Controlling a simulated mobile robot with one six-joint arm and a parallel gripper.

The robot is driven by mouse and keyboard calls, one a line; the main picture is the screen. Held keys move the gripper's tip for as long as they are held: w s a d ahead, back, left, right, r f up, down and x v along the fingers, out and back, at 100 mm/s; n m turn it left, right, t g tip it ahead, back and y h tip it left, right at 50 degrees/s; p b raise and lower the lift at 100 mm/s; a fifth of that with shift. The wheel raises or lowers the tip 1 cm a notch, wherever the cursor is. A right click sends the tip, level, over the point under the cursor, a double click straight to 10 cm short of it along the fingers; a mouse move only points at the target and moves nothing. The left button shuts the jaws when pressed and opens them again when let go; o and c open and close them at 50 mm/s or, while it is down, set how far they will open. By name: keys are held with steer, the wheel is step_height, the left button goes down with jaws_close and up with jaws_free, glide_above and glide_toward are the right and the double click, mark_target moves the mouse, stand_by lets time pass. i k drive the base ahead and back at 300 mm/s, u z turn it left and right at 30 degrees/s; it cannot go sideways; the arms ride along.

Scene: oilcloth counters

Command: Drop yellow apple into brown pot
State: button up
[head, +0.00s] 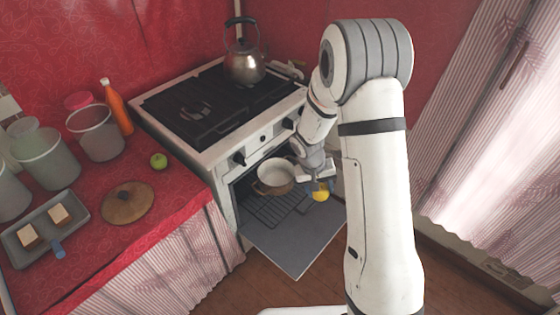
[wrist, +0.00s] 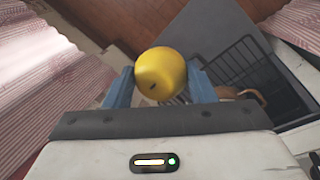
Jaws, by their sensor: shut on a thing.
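My gripper (wrist: 160,85) is shut on the yellow apple (wrist: 161,73), with a blue finger on each side of it in the wrist view. In the head view the yellow apple (head: 320,195) hangs in front of the open oven, to the right of the pot. The brown pot (head: 273,178), pale inside, stands on the oven rack in the open oven. Its inside looks empty where it shows. In the wrist view only a bit of the pot (wrist: 249,95) shows behind the right finger.
The oven door (head: 295,240) is folded down. A kettle (head: 244,65) stands on the stove (head: 200,105).

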mark_target(281, 181)
steer(key=u, duration=0.05)
steer(key=i, duration=0.95)
steer(key=u, duration=0.05)
